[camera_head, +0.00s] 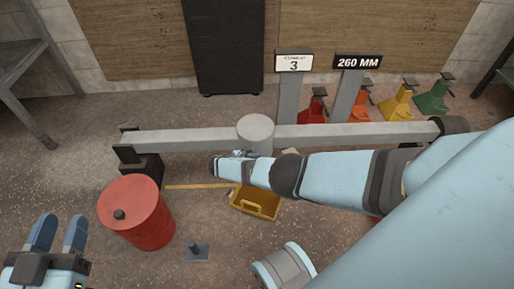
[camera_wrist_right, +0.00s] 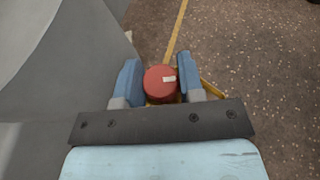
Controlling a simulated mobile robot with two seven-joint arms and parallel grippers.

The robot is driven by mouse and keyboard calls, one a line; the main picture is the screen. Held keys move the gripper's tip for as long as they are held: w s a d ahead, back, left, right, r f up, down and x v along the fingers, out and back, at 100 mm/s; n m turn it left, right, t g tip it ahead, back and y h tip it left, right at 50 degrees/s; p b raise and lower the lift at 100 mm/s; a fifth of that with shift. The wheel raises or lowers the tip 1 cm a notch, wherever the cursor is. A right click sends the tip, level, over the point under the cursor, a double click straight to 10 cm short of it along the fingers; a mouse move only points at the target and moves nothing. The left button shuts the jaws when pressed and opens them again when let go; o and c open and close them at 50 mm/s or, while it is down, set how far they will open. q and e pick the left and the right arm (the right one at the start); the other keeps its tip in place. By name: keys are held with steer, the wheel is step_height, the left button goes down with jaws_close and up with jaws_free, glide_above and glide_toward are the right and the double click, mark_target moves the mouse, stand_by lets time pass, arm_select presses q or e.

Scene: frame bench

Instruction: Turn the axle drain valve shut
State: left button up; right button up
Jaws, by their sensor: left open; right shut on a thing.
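The grey axle (camera_head: 185,138) runs across the bench area, with a round grey housing (camera_head: 256,128) at its middle. My right gripper (camera_wrist_right: 160,72) is shut on the knob, a blue finger on each side. In the head view the right arm reaches in from the right to just below the housing, and its own wrist hides the knob. My left gripper (camera_head: 59,222) is open and empty at the lower left, apart from the axle.
A red drum (camera_head: 148,225) stands between the left gripper and the axle. A yellow tray (camera_head: 254,203) lies on the floor below the right wrist. Signs read "3" (camera_head: 294,63) and "260 MM" (camera_head: 359,62). Coloured stands, including a green one (camera_head: 432,100), are at the back right.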

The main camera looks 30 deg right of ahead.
steer(key=o, duration=0.9)
steer(key=v, duration=1.3)
steer(key=shift+a+r, duration=0.2)
steer(key=shift+a, duration=0.1)
